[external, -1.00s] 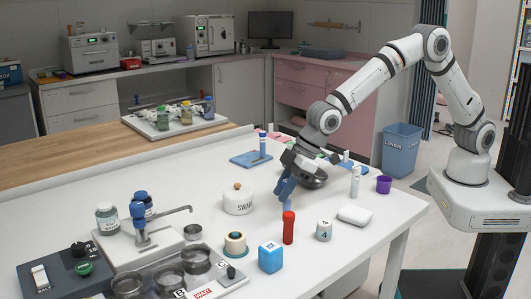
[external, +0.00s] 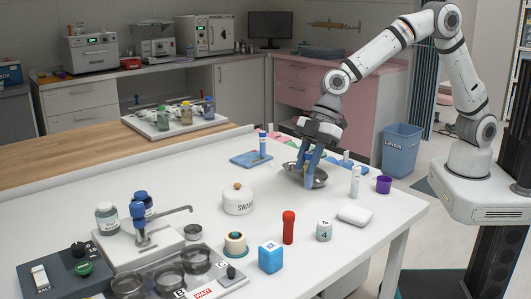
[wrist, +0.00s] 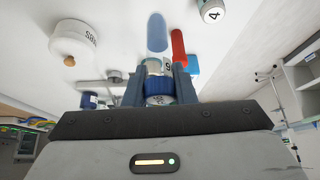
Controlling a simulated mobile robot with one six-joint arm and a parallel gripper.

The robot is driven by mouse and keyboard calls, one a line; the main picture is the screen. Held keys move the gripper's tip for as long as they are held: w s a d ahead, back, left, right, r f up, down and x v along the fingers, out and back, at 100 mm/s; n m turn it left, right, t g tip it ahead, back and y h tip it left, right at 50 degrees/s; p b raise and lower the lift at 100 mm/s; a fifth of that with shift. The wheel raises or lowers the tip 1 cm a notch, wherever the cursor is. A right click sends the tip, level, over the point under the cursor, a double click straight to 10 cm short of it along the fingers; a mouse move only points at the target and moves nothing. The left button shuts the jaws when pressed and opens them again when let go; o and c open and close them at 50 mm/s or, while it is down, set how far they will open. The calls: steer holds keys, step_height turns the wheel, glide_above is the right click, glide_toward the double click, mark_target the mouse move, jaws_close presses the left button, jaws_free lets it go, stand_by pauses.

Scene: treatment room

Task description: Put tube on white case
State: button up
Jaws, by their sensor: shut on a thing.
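My gripper (external: 308,180) is shut on a tube and hangs at the metal bowl (external: 321,182). In the wrist view the tube's pale blue end (wrist: 157,32) sticks out past my gripper (wrist: 159,82). The tube is mostly hidden by the fingers in the external view, and I cannot tell whether its lower end is inside or behind the bowl. A white case (external: 355,215), low and rounded, lies on the table at the right, apart from my gripper. Its top looks bare.
A white bottle (external: 355,182) and purple cup (external: 384,184) stand near the case. A red cylinder (external: 288,227), a can marked 4 (external: 324,230) and a blue cube (external: 271,257) stand in front. A white swab jar (external: 238,199) is to the left. The table's right edge is close to the case.

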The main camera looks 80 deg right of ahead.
steer(key=s+r+n+g+p, duration=0.4)
steer(key=s+n+g+p, duration=0.3)
steer(key=s+n, duration=0.75)
steer(key=f, duration=0.3)
steer(key=f+p, duration=0.1)
steer(key=f, duration=0.2)
steer(key=f+p, duration=0.1)
steer(key=f, duration=0.3)
steer(key=shift+w, duration=0.25)
steer(key=shift+f, duration=0.1)
steer(key=o, duration=1)
steer(key=shift+c, duration=0.2)
